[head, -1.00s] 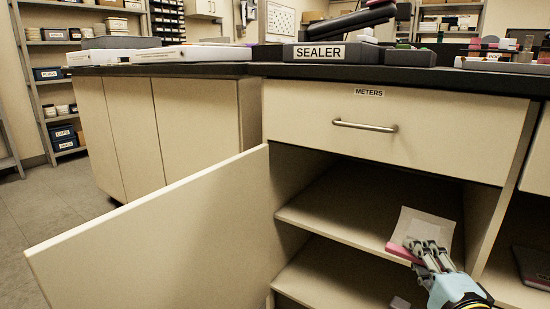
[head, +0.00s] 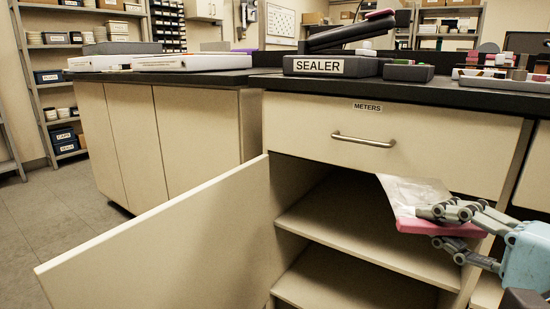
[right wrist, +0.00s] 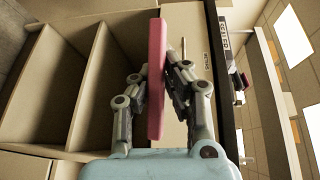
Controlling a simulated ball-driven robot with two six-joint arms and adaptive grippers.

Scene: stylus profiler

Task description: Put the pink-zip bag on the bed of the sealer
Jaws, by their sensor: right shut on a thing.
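In the right wrist view the pink edge (right wrist: 157,80) stands between the two fingers of the gripper (right wrist: 152,88). The sealer (head: 330,66) stands on the dark counter, with a labelled base and a raised, tilted dark upper arm. Its bed is seen nearly edge-on. My left gripper is not in view.
An open cabinet door (head: 165,235) swings out at the left below the counter. The open cabinet has a bare shelf (head: 345,215). A dark block (head: 408,72) sits right of the sealer, and a tray (head: 505,82) with small items lies further right.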

